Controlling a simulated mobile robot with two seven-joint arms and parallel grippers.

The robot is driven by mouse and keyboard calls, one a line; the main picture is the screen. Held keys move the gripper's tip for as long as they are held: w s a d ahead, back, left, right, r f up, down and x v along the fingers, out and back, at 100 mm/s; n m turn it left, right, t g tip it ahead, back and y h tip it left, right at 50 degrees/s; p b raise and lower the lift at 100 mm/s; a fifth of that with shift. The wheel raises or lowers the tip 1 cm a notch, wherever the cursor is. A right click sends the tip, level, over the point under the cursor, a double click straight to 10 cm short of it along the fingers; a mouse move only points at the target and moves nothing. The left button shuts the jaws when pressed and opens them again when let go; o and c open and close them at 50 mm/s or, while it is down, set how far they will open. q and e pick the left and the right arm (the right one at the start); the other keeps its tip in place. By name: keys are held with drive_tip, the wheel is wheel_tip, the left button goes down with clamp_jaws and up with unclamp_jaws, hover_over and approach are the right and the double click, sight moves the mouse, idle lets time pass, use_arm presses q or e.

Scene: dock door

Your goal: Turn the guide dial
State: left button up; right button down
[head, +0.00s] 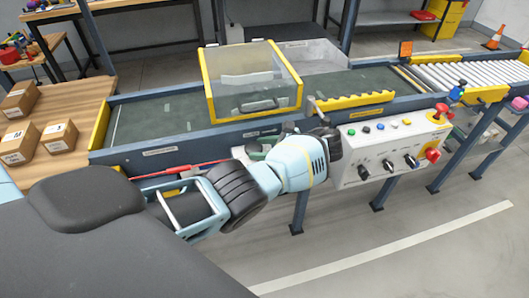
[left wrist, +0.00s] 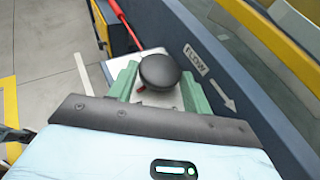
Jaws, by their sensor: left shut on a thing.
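The guide dial (left wrist: 159,69) is a round black knob with a small red mark at its lower left edge. It sits on a pale plate beside the blue conveyor side in the left wrist view. My left gripper (left wrist: 159,87) has its two green fingers on either side of the dial, shut on it. In the head view my left gripper (head: 257,149) is at the conveyor's front side, partly behind my forearm. I cannot make out the dial clearly there. My right gripper is in neither view.
A control box (head: 385,150) with black knobs and red buttons is right of my forearm. A clear guard with a yellow frame (head: 252,80) covers part of the conveyor (head: 160,118). A red bar (head: 165,173) runs along the front. Cartons (head: 59,137) stand on the wooden table at left.

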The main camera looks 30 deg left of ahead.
use_arm(q)
drive_tip(key=shift+w+a+n+g, duration=0.1)
drive_tip(key=shift+n+g, duration=0.2)
drive_tip(key=shift+g, duration=0.1)
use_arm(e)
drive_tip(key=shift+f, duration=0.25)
use_arm(q)
drive_tip(key=o, duration=1)
